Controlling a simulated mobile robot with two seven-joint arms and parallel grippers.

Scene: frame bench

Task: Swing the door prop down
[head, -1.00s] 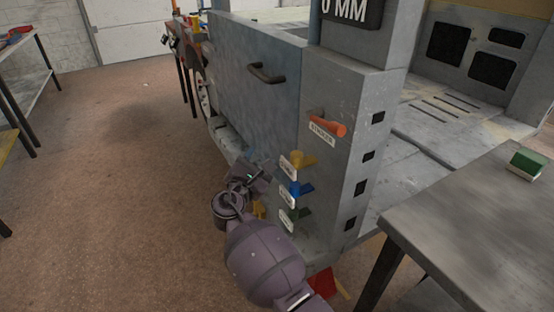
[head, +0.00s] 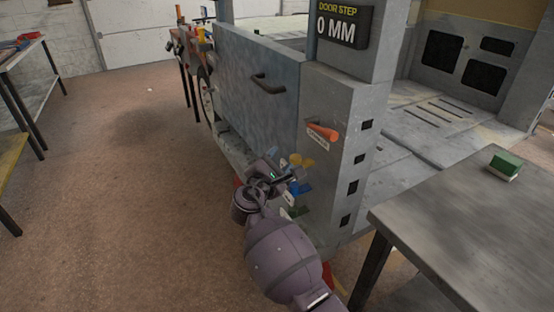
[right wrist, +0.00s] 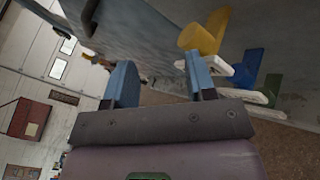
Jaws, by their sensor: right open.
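The grey door panel (head: 245,85) with a dark handle (head: 268,83) stands upright at the frame. On the post beside it are an orange lever (head: 323,132) above, then a yellow lever (head: 304,162), a blue lever (head: 301,187) and a green lever (head: 296,208). I cannot tell which part is the door prop. My right gripper (head: 284,166) is open, close beside the yellow and blue levers. In the right wrist view its blue fingers (right wrist: 160,80) are apart with nothing between them, and the yellow lever (right wrist: 204,36) is beyond the right finger. My left gripper is out of view.
A sign (head: 342,27) reading DOOR STEP 0 MM is on the post. A grey table (head: 460,215) with a green block (head: 505,163) stands at the right. A shelf table (head: 25,95) is at the left. The brown floor at left is clear.

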